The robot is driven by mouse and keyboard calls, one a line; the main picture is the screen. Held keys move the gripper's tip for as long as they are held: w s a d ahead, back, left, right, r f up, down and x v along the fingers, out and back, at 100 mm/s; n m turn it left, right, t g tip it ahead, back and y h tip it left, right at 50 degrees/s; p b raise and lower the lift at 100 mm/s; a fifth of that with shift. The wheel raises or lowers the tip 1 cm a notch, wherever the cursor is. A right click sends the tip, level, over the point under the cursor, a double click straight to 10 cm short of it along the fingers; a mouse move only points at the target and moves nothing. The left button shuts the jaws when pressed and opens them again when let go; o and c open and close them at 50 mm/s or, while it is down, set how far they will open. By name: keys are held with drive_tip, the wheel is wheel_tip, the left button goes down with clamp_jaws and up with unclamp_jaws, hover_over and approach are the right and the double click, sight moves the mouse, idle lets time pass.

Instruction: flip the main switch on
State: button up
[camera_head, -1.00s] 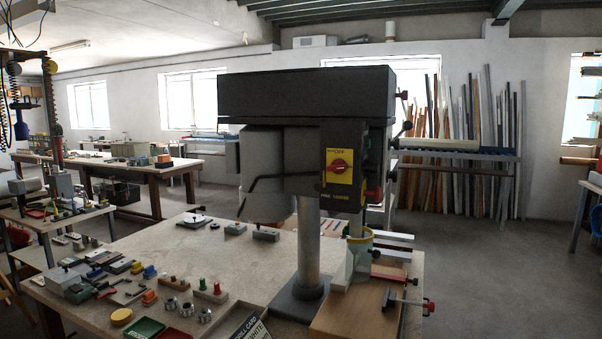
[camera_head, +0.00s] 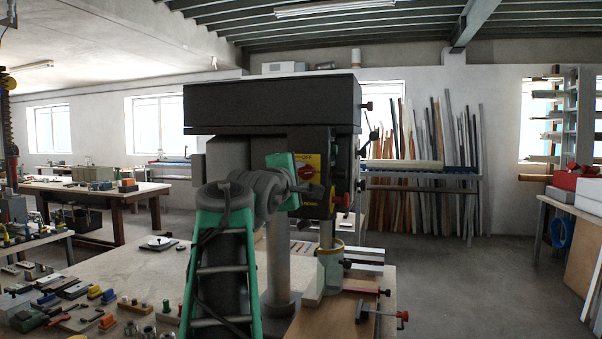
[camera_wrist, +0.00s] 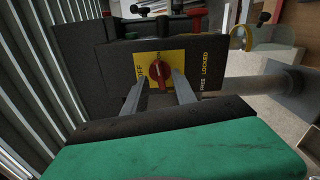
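The main switch is a red rotary knob (camera_head: 306,172) on a yellow plate (camera_head: 313,160) on the front of the dark drill press (camera_head: 270,103). In the wrist view the knob (camera_wrist: 160,73) is near the centre of the yellow plate (camera_wrist: 150,63), with lettering around it, including an "OFF" mark on the left. My gripper (camera_wrist: 160,82) is open, with one grey finger on each side of the knob in that view and gaps between. I cannot tell whether the fingertips reach past it. In the head view my arm partly covers the press and the gripper (camera_head: 312,188) is close to the plate.
A bench (camera_head: 115,268) under the press holds several small parts on the left. A small clamp with a red handle (camera_head: 404,316) lies at the bench's right edge. Red and black knobs stick out on the press's right side. The floor at the right is clear.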

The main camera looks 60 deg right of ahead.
drive_tip(key=shift+w+d, duration=0.15)
drive_tip(key=shift+d, duration=0.85)
clamp_jaws()
